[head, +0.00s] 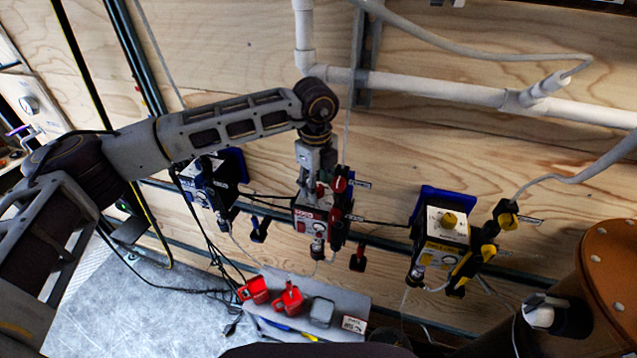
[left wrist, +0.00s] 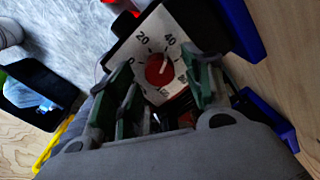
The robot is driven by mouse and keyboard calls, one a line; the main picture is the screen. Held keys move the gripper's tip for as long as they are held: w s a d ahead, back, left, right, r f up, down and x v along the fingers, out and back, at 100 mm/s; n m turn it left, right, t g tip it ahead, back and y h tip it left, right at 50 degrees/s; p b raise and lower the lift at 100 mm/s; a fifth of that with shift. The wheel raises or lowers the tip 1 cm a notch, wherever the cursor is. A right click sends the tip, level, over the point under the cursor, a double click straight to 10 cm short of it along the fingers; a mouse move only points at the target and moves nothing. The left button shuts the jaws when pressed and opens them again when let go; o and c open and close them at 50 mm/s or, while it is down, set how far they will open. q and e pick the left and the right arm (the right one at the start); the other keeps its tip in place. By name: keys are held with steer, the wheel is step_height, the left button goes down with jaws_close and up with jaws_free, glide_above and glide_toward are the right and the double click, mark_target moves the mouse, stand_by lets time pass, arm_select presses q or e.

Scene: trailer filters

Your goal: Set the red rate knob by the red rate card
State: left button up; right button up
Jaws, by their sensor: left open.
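The red pump unit (head: 315,212) hangs on the plywood wall, mid-picture in the head view. In the left wrist view its white dial plate (left wrist: 138,48) shows the numbers 20 and 40 around the red knob (left wrist: 158,70). My left gripper (head: 316,184) points down at this unit. In the left wrist view its open green-padded fingers (left wrist: 163,92) stand on either side of the knob. I cannot tell whether they touch it. The knob's setting is hard to read. A small white card with red marks (head: 354,324) lies on the shelf; its writing is unreadable. My right gripper is out of view.
A blue unit (head: 210,188) hangs left of the red one and a yellow unit (head: 440,235) hangs right. Black cables run between them. The grey shelf (head: 345,300) below holds red pieces (head: 288,298) and a grey block (head: 320,313). A brown cylinder (head: 612,262) stands at right.

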arm_select(q)
steer(key=shift+f, duration=0.3)
steer(key=c, duration=1)
